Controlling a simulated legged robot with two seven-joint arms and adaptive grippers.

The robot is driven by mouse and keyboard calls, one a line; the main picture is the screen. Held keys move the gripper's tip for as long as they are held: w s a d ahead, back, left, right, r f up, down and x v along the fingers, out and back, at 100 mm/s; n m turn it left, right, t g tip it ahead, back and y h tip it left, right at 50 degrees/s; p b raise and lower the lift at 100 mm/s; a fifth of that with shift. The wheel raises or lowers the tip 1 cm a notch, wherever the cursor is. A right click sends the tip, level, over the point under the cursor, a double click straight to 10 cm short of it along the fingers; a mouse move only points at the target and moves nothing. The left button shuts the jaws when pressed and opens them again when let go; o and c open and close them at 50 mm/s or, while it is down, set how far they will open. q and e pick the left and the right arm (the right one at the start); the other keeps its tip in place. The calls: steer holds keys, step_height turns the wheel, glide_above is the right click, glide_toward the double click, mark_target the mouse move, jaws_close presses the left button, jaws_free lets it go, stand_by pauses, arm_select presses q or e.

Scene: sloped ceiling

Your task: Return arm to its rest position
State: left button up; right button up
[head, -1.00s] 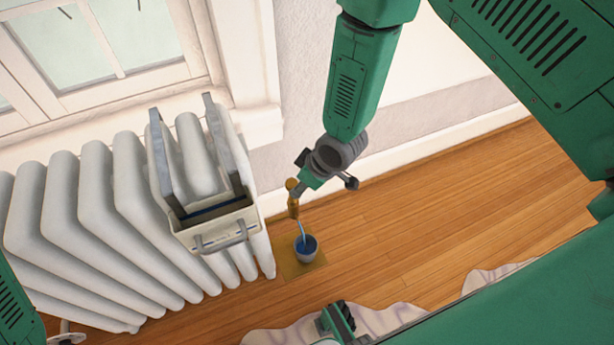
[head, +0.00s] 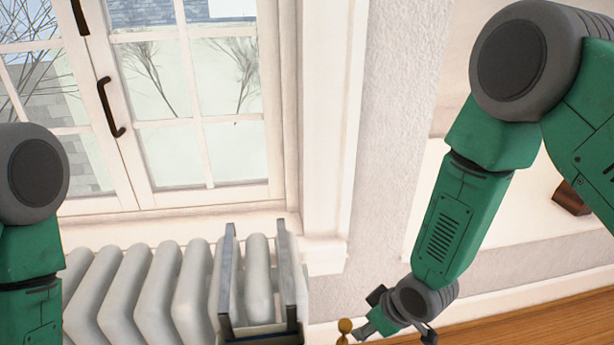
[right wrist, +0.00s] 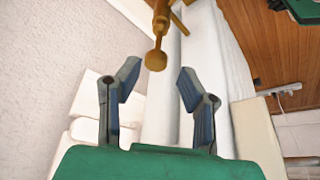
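My right arm comes down from the right in the head view, with its gripper (head: 367,331) low in the picture beside a brass knob (head: 344,327). In the right wrist view the right gripper (right wrist: 157,80) has its two fingers spread with nothing between them. The brass rod with its round knob (right wrist: 156,60) lies just past the fingertips, apart from both fingers.
A white radiator (head: 152,292) stands under a window (head: 205,105). A wooden floor (head: 510,329) and a pale wall (head: 395,165) are at the right.

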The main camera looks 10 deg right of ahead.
steer(key=s+d+r+m+g+h+p, duration=0.1)
steer(key=s+d+m+p, duration=0.1)
steer(key=s, duration=0.6)
steer(key=s+d+r+m+g+h+p, duration=0.1)
steer(key=s+d+p, duration=0.3)
steer(key=s, duration=0.4)
steer(key=s+d+r+m+g+h+p, duration=0.1)
steer(key=s+d+m+p, duration=0.3)
steer(key=s, duration=0.4)
steer(key=shift+d+r, duration=0.4)
steer(key=shift+r, duration=0.4)
steer(key=shift+w, duration=0.15)
